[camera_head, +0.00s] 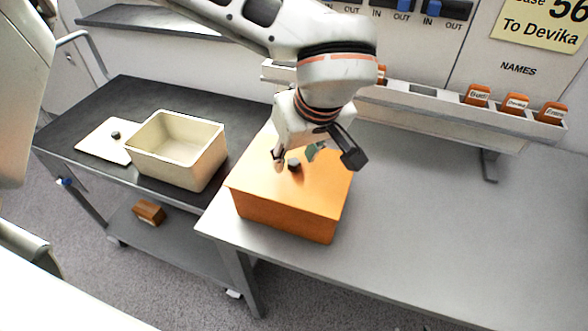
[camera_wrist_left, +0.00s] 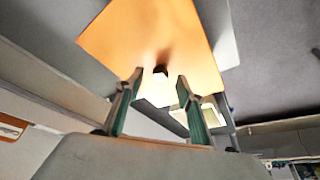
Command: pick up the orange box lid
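The orange box (camera_head: 285,215) stands on the grey table with its flat orange lid (camera_head: 325,187) on top. A small dark knob (camera_head: 294,165) sits on the lid. My left gripper (camera_head: 310,157) is just over the lid, with its fingers spread near the knob. In the left wrist view the orange lid (camera_wrist_left: 150,32) fills the upper middle, and the knob (camera_wrist_left: 160,69) shows between and beyond the two open green-padded fingertips (camera_wrist_left: 157,82). The fingers look apart from the knob. My right gripper is not in view.
An open cream box (camera_head: 175,150) and its flat lid (camera_head: 102,141) are on a dark cart to the left. A small brown block (camera_head: 149,212) lies on its lower shelf. A rail with orange name tags (camera_head: 515,103) runs along the back. The table's right side is clear.

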